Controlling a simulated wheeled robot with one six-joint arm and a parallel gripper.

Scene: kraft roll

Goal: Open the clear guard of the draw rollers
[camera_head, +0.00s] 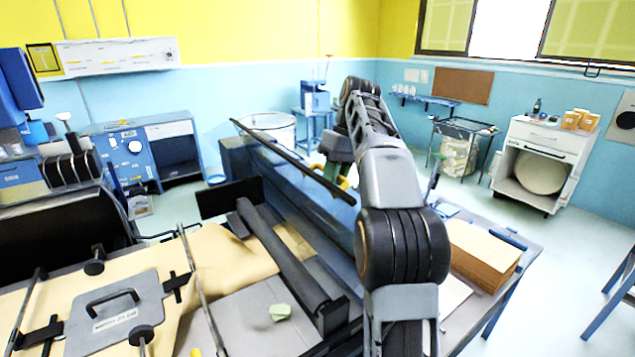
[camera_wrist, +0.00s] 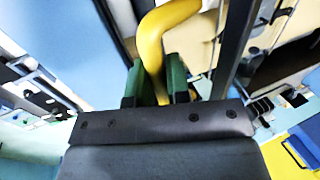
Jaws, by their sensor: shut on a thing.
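The clear guard (camera_head: 290,172) shows in the head view as a bluish see-through panel with a dark bar along its edge, beyond the dark rollers (camera_head: 283,250). How far it is tilted is hard to tell. My gripper (camera_head: 332,172) is at the guard's far right side, partly hidden behind my arm. In the wrist view the green fingers of my gripper (camera_wrist: 155,85) are shut on a bent yellow handle (camera_wrist: 165,28), which passes between them. Small yellow parts of it also show beside my gripper in the head view.
Brown paper (camera_head: 215,258) runs under the rollers, with a grey handled plate (camera_head: 115,312) on the left. A stack of kraft sheets (camera_head: 480,257) lies on the table right of my arm. Open floor lies to the right, before a white cabinet (camera_head: 540,160).

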